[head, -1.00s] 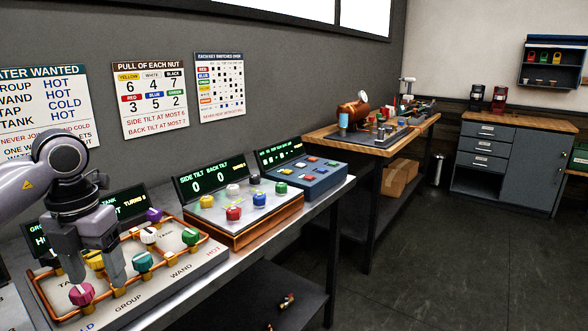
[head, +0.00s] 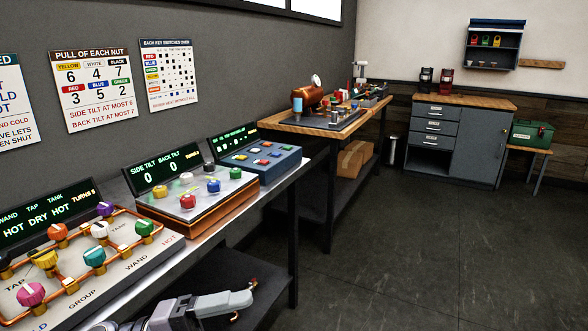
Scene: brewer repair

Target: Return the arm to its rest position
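My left gripper (head: 222,303) shows at the bottom edge of the head view, pointing right, in front of the workbench and clear of the panels. Only part of it is in frame, so its opening is hidden. I see nothing held in it. The valve panel (head: 128,267) has copper pipes and several coloured knobs, including a pink knob (head: 31,295) and a teal knob (head: 94,257). Its display (head: 50,222) reads WAND, TAP, TANK with HOT, DRY, HOT. My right gripper is out of view.
A tilt panel (head: 198,207) with coloured knobs shows 0 and 0. A blue switch box (head: 262,161) stands beyond it. Wall charts (head: 93,91) hang above. A second bench (head: 345,132) holds a copper boiler (head: 307,95). A grey cabinet (head: 480,144) stands farther back. The floor at right is clear.

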